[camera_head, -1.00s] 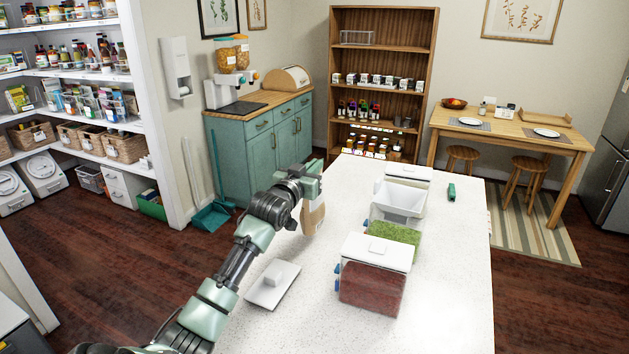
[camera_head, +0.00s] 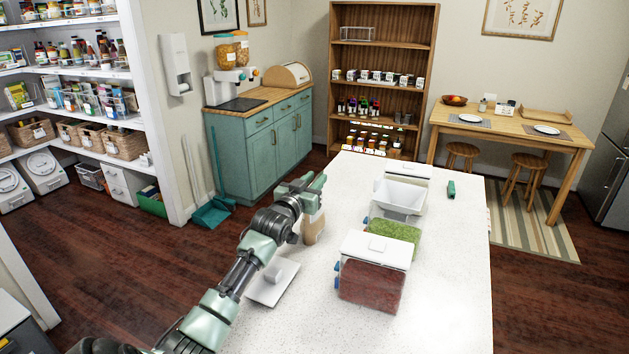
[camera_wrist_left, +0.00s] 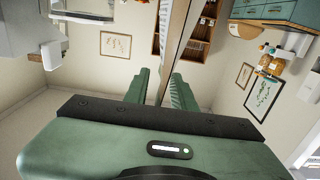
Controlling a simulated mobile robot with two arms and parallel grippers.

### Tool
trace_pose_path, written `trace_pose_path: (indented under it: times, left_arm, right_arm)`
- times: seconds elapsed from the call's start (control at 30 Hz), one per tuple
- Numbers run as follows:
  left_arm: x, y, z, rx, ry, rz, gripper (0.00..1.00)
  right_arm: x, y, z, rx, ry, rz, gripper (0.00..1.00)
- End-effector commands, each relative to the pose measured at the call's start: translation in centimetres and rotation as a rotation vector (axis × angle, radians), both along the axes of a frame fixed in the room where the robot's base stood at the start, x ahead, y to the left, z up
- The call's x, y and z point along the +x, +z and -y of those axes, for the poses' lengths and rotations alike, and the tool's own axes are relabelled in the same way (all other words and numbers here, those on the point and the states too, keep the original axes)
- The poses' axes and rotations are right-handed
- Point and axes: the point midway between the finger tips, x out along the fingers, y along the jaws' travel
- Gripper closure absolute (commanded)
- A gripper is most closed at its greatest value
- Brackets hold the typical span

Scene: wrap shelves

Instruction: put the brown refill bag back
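The brown refill bag (camera_head: 313,228) appears upright at the left edge of the white counter (camera_head: 430,275), its upper part hidden by my left gripper (camera_head: 312,184). The left gripper is over the top of the bag, and its two fingers show spread apart. In the left wrist view the fingers (camera_wrist_left: 162,90) are also apart, with a narrow brown and grey strip showing between them. My right gripper is not in view.
A white lid (camera_head: 272,283) lies near the counter's left edge. Clear bins with red (camera_head: 372,285) and green (camera_head: 397,236) contents and an empty-looking white-rimmed bin (camera_head: 400,194) stand right of the bag. A small green item (camera_head: 451,190) lies at the back.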

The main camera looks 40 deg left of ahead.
Motion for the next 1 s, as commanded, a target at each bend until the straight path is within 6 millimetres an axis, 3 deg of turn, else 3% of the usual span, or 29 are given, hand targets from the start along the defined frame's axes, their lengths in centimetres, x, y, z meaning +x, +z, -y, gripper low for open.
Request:
trace_pose_path:
  times: [0.27, 0.7, 1.0]
  left_arm:
    - [-0.7, 0.1, 0.3, 0.0, -0.001, 0.0, 0.75]
    - [-9.0, 0.0, 2.9, 0.001, -0.001, 0.0, 0.75]
    - [-11.4, 0.2, 3.6, 0.0, 0.0, 0.0, 0.75]
  right_arm:
    - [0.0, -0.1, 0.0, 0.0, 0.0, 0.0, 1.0]
    - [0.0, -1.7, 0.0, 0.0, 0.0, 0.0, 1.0]
    - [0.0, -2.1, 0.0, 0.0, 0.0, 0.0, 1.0]
